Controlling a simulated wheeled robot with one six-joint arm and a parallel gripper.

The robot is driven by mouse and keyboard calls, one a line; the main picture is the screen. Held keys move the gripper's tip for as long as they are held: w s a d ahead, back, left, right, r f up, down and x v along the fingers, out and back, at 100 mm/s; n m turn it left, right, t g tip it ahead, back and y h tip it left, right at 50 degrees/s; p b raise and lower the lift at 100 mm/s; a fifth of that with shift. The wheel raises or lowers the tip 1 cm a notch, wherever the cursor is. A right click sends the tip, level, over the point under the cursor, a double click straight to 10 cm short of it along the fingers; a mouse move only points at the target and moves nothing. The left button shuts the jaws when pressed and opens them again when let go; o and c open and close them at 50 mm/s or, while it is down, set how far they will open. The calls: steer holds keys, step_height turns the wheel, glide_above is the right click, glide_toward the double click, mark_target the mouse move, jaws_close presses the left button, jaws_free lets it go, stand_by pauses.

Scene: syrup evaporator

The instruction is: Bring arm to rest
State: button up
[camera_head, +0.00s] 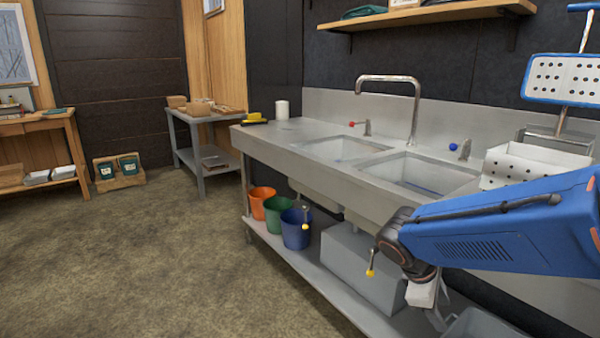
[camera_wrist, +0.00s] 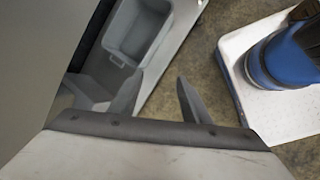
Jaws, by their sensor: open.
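My arm reaches in from the right of the head view, its blue link crossing in front of the sink counter's right end. My gripper (camera_head: 440,320) hangs below the dark wrist joint, pointing down, in front of the counter's lower shelf. In the wrist view the two fingers of my gripper (camera_wrist: 160,92) stand apart with nothing between them. Grey shelf surface and floor show past the fingertips. In the head view the fingertips are small and partly cut off by the lower edge.
The steel sink counter (camera_head: 278,133) has two basins and a tall tap (camera_head: 415,105). Orange (camera_head: 261,203), green (camera_head: 278,214) and blue (camera_head: 296,229) buckets and a grey box (camera_head: 360,268) stand on its lower shelf. A grey bin (camera_wrist: 135,32) lies close to my gripper. Floor at left is clear.

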steer(key=s+a+r+m+t+y, duration=0.1)
steer(key=s+r+m+t+y, duration=0.1)
steer(key=s+m, duration=0.3)
steer(key=s+a+r+m+t+y, duration=0.1)
steer(key=s+a+r+m+y, duration=0.1)
steer(key=s+m+y, duration=0.2)
steer(key=s+m, duration=0.2)
steer(key=s, duration=0.2)
steer(key=shift+s+a+r+t, duration=0.2)
steer(key=shift+r+t, duration=0.1)
steer(key=shift+t, duration=0.1)
